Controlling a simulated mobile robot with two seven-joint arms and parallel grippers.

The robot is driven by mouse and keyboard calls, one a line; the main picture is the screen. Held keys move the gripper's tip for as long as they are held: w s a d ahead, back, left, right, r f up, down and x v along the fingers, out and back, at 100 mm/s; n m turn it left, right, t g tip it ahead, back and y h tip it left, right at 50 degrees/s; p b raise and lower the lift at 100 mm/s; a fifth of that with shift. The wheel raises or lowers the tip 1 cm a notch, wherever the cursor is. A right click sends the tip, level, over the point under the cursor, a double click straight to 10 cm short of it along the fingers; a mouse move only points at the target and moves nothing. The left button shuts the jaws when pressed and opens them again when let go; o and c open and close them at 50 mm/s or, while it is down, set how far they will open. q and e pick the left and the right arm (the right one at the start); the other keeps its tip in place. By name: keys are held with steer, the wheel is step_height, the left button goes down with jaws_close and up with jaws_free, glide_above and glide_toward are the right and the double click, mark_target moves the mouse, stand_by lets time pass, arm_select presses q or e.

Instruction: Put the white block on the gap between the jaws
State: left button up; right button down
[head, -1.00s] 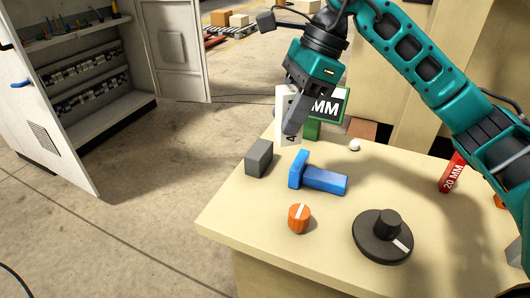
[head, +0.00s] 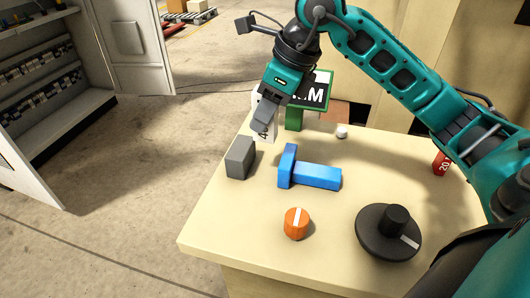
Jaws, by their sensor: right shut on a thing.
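The white block (head: 270,134) is upright, with a dark "4" on its face. My right gripper (head: 262,123) is shut on it, pointing down, and its fingers hide part of the block. The block shows just behind the gap between the grey jaw (head: 240,158) and the blue jaw (head: 287,166). I cannot tell how high it is above the table. The grey jaw is a plain block on the left. The blue jaw is an upright plate with a bar (head: 318,177) running right. My left gripper is not in view.
On the tan table (head: 235,215) stand an orange knob (head: 296,223), a black dial (head: 388,236), a white ball (head: 342,132) and a red "20" piece (head: 441,162). A green-framed sign (head: 318,92) stands close behind the gripper. The front left of the table is clear.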

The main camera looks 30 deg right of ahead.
mark_target(277, 128)
step_height(277, 128, down, 9)
steer(key=shift+r+b, duration=0.15)
steer(key=shift+b, duration=0.35)
steer(key=c, duration=0.6)
jaws_free()
steer(key=shift+c, duration=0.2)
steer(key=shift+r, duration=0.25)
steer(key=p+v, duration=0.1)
steer(key=v, duration=0.9)
steer(key=shift+s+d+r, duration=0.15)
steer(key=shift+d+r, duration=0.05)
steer(key=shift+r, duration=0.1)
steer(key=shift+s+d+r, duration=0.1)
steer(key=shift+s+r, duration=0.05)
steer(key=shift+r, duration=0.2)
